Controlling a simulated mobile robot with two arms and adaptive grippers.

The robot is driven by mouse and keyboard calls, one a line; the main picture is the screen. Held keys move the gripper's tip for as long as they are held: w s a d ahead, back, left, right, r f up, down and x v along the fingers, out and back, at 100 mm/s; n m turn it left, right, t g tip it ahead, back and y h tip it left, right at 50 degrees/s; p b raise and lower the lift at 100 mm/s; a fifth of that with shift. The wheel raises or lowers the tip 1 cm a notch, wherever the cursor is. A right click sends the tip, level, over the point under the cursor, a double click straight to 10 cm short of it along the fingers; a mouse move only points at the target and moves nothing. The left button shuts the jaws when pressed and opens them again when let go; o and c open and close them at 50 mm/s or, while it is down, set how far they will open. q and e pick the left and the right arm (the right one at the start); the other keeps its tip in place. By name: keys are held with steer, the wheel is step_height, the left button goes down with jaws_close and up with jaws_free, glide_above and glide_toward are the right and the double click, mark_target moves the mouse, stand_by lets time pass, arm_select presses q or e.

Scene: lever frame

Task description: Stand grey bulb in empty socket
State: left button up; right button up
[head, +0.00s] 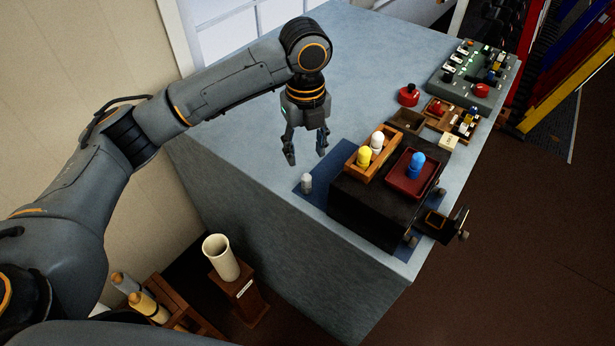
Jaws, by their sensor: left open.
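A small grey bulb (306,183) stands upright on a blue mat (316,198) near the front left of the table. My left gripper (306,150) is open and empty, pointing down above the table, just above the grey bulb in the picture. A black block (355,203) stands right of the bulb. On it are a wooden holder (352,168) with a yellow bulb (364,156) and a white bulb (377,141), and a red tray (405,185) with a blue bulb (416,164). I cannot make out which socket is empty. My right gripper is not in view.
Behind the block are an open wooden box (406,119), a red knob (408,94) and a control panel (470,75). A small framed part (436,220) sticks out at the block's right end. The table's left and back are clear. A white cup (221,257) stands below the table.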

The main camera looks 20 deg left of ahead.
mark_target(306, 175)
arm_select(q)
step_height(306, 175, down, 4)
steer(key=shift+r, duration=0.1)
steer(key=shift+w+f+p, duration=0.1)
steer(key=shift+f+p, duration=0.85)
steer(key=shift+f, duration=0.25)
step_height(306, 175, down, 2)
steer(key=shift+f+p, duration=0.15)
steer(key=shift+p, duration=0.2)
steer(key=shift+f, duration=0.4)
steer(key=shift+d+f, duration=0.1)
steer(key=shift+f, duration=0.05)
steer(key=shift+c, duration=0.2)
jaws_close()
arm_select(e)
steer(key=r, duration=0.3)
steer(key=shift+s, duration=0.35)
